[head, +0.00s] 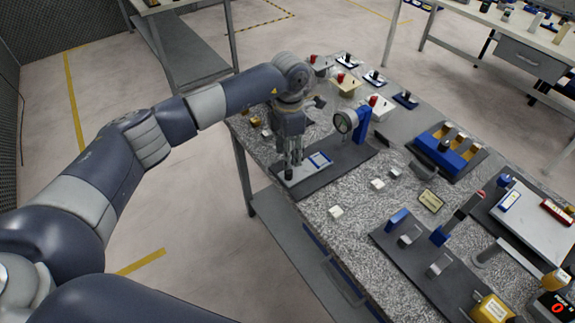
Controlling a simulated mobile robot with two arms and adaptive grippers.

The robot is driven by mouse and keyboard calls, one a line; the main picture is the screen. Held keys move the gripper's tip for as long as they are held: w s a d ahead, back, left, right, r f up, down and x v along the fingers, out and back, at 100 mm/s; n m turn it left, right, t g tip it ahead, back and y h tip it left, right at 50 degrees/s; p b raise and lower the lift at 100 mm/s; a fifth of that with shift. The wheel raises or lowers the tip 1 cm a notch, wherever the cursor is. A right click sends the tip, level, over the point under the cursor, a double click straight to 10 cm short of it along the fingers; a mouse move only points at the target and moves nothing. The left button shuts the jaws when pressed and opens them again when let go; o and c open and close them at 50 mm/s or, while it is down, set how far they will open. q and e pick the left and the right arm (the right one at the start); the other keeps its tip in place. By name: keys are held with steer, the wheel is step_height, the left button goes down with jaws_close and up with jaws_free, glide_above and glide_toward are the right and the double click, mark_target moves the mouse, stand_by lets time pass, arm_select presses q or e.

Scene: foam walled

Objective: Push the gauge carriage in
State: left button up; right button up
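The gauge fixture has a dark base plate (352,160) on the speckled bench top. A round dial gauge (345,122) is mounted on a blue post (362,120) at its far right end. The light grey gauge carriage (302,172), with a blue-edged part on it, lies at the near left end of the plate, apart from the dial. A small black knob (288,174) shows at its near left end. My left gripper (291,164) points down at the carriage, close above or touching it. Its narrow fingers hide part of the carriage; the finger gap is unclear. My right gripper is out of view.
Small white blocks (336,211) lie right of the fixture. Several red-knobbed devices (374,107) stand behind it. A blue block holder (446,150) and a dark plate with brackets (405,250) occupy the right side. The bench's left edge is close to the carriage.

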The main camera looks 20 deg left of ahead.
mark_target(288, 171)
arm_select(q)
step_height(288, 171, down, 6)
steer(key=shift+a+p, duration=0.1)
steer(key=shift+p, duration=0.7)
steer(key=shift+f, duration=0.7)
steer(key=shift+c, duration=1.1)
jaws_close()
